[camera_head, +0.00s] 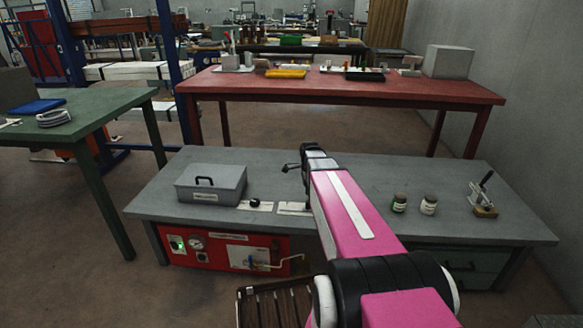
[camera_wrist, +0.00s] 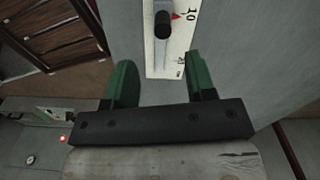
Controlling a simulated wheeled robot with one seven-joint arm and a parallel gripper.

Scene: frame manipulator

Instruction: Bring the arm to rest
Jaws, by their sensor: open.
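My pink arm (camera_head: 345,212) reaches forward over the grey workbench (camera_head: 385,225). My gripper (camera_head: 289,168) is at its far end, mostly dark in the head view and apparently above the bench. In the wrist view my gripper (camera_wrist: 158,68) shows two green fingers spread apart, with nothing held between them. A black knob (camera_head: 254,199) sits on a white marked plate (camera_head: 262,207) on the bench. The knob (camera_wrist: 162,22) also shows in the wrist view beyond the fingertips, apart from them, beside a red pointer.
A grey lidded box (camera_head: 211,184) stands left of the knob. A red table (camera_head: 340,85) stands behind and a green table (camera_head: 95,108) at left.

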